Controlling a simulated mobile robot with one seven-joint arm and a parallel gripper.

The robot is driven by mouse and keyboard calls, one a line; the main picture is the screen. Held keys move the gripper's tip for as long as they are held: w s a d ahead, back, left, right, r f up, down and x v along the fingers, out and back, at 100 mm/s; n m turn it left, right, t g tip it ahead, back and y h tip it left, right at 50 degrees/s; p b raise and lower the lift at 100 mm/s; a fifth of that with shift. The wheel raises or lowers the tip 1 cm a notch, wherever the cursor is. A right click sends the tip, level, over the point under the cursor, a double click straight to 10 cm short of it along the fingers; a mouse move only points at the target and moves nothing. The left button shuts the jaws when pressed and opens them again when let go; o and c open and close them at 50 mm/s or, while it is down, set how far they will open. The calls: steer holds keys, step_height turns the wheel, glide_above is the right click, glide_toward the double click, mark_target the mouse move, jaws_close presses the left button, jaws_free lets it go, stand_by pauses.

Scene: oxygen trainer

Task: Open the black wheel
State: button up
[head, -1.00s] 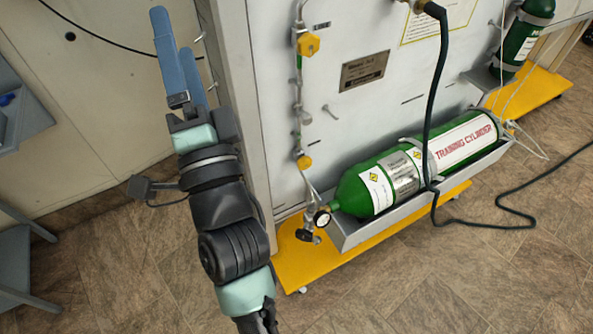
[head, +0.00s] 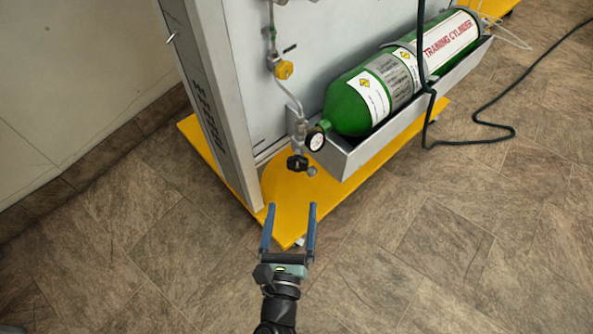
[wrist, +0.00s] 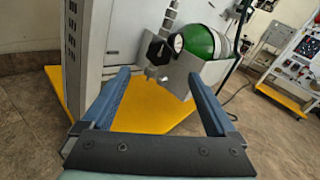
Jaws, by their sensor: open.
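The black wheel (head: 297,162) is a small dark hand knob on the valve at the neck end of the green cylinder (head: 352,106). A round gauge (head: 316,141) sits just to its right. My gripper (head: 288,206) is open and empty, with its two blue fingers pointing at the wheel from the near side, apart from it. In the wrist view the black wheel (wrist: 158,49) shows beyond and between the spread fingers (wrist: 159,98), above the line of their tips, with the gauge (wrist: 178,43) beside it.
The valve hangs over a yellow base plate (head: 290,195). A grey upright post (head: 212,100) stands left of it, and the cylinder's grey tray (head: 390,122) is to the right. A dark hose (head: 427,75) runs down past the cylinder. The tiled floor in front is clear.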

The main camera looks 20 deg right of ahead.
mark_target(297, 166)
steer(key=b+x, duration=0.1)
steer(key=x, duration=1)
steer(key=shift+r+b, duration=0.1)
steer(key=shift+b, duration=0.3)
steer(key=shift+c, duration=0.3)
steer(key=c, duration=1.3)
